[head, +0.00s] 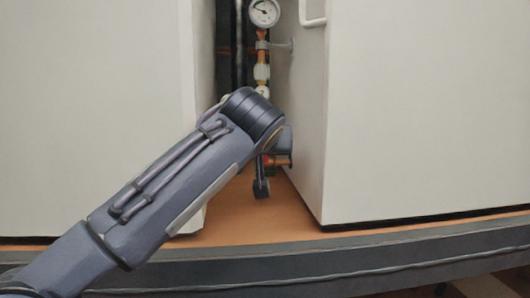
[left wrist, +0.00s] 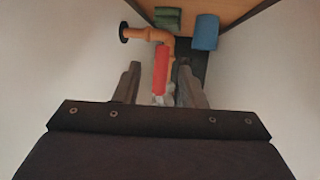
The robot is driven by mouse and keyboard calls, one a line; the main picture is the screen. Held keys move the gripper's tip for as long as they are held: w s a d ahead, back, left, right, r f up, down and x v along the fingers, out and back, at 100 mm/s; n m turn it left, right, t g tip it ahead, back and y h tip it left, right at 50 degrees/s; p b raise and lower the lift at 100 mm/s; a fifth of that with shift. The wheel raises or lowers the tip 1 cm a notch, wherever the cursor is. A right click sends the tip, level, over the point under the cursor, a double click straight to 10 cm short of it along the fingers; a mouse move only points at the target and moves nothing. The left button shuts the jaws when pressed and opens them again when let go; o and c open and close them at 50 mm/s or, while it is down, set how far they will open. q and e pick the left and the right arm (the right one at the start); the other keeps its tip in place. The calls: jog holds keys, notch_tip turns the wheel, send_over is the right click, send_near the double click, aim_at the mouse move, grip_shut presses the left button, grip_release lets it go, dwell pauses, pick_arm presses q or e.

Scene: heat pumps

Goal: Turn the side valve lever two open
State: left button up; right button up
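A red valve lever (left wrist: 161,68) sits on an orange-brown pipe (left wrist: 150,34) in the left wrist view, with its near end between the finger tips. My left gripper (left wrist: 158,78) is open, with one finger on each side of the lever; I cannot tell whether either finger touches it. In the head view my left arm reaches from the lower left into the gap between two white cabinets. There the arm hides most of the valve, and only part of the gripper (head: 262,186) shows below the wrist. My right gripper is in neither view.
The left white cabinet (head: 95,110) and right white cabinet (head: 425,110) close in the narrow gap. A round gauge (head: 264,12) and pipework stand above my wrist. Green blocks (left wrist: 168,18) and a blue part (left wrist: 205,32) lie beyond the lever. The orange-brown floor (head: 228,222) is clear in front.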

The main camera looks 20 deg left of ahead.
pick_arm(q)
jog(key=v, duration=0.4)
jog(key=shift+s+d+r, duration=0.1)
jog(key=shift+s, duration=0.1)
jog(key=c, duration=0.3)
jog(key=shift+c, duration=0.2)
jog(key=s+d, duration=0.4)
jog(key=s, duration=0.5)
jog(key=s+d, duration=0.4)
jog(key=s, duration=0.5)
jog(key=shift+s+d+p, duration=0.35)
jog(key=shift+d, duration=0.05)
